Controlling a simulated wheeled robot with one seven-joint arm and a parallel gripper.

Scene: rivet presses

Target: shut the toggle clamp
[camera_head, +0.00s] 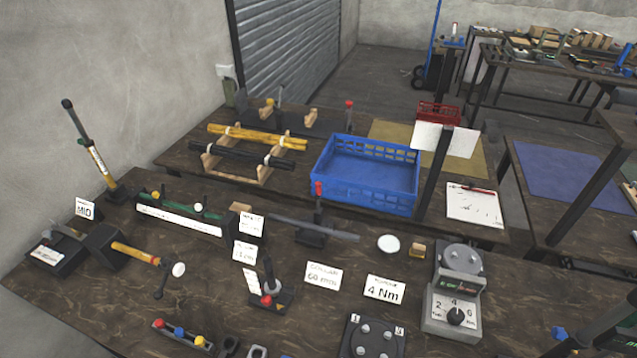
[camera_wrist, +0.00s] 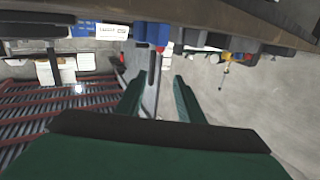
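A dark clamp-like fixture with an upright red-tipped handle (camera_head: 318,190) stands at the middle of the near bench, by a long grey bar. It looks like the toggle clamp with its handle raised, but its jaw is too small to make out. A smaller dark fixture with a red knob (camera_head: 267,299) sits nearer the front, so I cannot be sure which is the clamp. My gripper (camera_wrist: 157,90) shows in the wrist view with two green fingers apart and nothing between them. It is not in the head view. I cannot clearly identify the clamp in the wrist view.
A blue crate (camera_head: 365,181) stands behind the bar. A tall lever press (camera_head: 92,155) rises at the left. A grey dial unit (camera_head: 455,306) and a white card reading 4 Nm (camera_head: 385,289) are at the right. A dark post (camera_head: 436,180) stands beside the crate.

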